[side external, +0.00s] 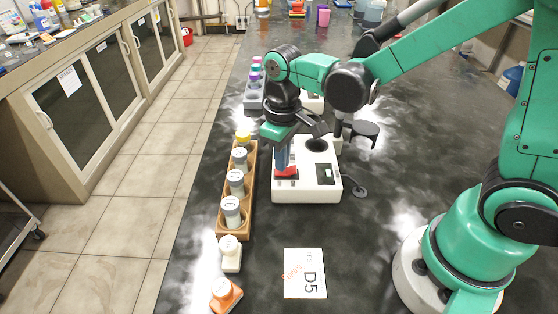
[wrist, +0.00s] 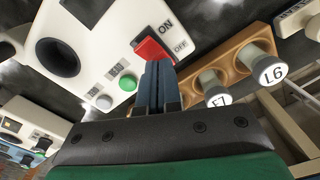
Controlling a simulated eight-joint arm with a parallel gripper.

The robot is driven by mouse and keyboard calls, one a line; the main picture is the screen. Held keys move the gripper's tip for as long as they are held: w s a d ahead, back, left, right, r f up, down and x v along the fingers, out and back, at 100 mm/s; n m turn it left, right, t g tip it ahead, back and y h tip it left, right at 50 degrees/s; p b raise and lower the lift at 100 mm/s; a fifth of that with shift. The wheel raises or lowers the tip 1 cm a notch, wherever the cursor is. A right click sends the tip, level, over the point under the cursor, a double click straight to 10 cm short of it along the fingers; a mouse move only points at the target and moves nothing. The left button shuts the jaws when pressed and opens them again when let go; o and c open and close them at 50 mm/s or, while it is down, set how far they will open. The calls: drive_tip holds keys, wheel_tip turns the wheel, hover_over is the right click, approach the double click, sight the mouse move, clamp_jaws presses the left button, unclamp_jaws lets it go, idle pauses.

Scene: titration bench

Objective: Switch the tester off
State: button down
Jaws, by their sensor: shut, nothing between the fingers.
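The tester (side external: 306,187) is a white box with a round dark well and a small dark display, standing on the dark bench. In the side view my gripper (side external: 282,168) points down over the switch. The fingers partly cover the switch; I cannot tell its position or whether they touch it.
A wooden rack (side external: 222,213) with several capped grey vials stands close left of the tester. A black lid (side external: 365,130) stands out at the tester's right.

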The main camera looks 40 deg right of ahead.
drive_tip(key=shift+r, duration=3.2)
drive_tip(key=shift+s+d+r+m+t, duration=0.2)
drive_tip(key=shift+s+d+m+t, duration=0.4)
drive_tip(key=shift+t, duration=0.55)
drive_tip(key=shift+s+d+r+m+t, duration=0.15)
drive_tip(key=shift+s+d+m+t, duration=0.25)
drive_tip(key=shift+s+d+t, duration=0.6)
drive_tip(key=shift+s+d+r+m+t, duration=0.2)
drive_tip(key=shift+s+d+m+t, duration=0.25)
drive_tip(key=shift+t, duration=0.9)
